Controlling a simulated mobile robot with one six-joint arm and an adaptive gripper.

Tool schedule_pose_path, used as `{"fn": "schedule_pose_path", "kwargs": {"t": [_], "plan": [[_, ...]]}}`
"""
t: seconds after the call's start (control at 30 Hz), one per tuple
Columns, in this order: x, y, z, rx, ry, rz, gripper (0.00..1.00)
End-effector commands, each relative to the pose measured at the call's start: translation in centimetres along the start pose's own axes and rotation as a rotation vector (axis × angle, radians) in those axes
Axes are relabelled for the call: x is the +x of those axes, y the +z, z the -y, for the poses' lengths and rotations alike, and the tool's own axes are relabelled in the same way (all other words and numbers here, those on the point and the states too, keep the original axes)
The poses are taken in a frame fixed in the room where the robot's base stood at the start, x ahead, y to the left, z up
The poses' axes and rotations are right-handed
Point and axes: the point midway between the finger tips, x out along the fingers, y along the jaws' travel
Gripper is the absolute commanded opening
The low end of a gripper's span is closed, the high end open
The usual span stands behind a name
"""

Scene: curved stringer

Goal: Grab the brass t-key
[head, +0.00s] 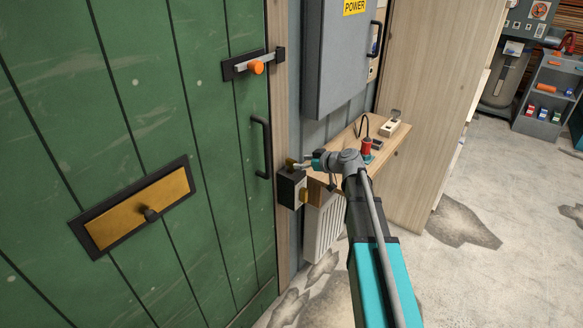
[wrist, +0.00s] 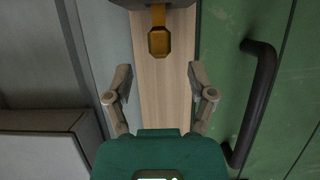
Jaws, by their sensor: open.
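The brass t-key (wrist: 158,40) shows in the wrist view at top centre, a brass stem with a wider end against a dark box (wrist: 155,3). In the head view, a small brass piece (head: 290,162) that looks like it stands on top of the box (head: 287,188) beside the door frame. My gripper (wrist: 160,76) is open and empty, with one finger on each side. The key's end lies ahead of the fingertips, roughly centred between them, and apart from both. In the head view, my gripper (head: 303,165) is small, close beside the brass piece.
The green door (head: 150,100) with its black handle (head: 262,147) is to the left, and the handle is near my gripper in the wrist view. A grey power cabinet (head: 338,60) hangs above. A wooden shelf (head: 395,143) with a red tool is to the right.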

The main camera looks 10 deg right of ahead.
Motion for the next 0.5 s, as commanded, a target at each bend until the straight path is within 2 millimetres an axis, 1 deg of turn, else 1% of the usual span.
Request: {"fn": "schedule_pose_path", "kwargs": {"t": [0.17,0.5], "plan": [[0.7,0.0,-0.1,0.0,0.0,0.0,0.71],[4.4,-0.1,-0.1,0.0,-0.001,0.0,0.71]]}}
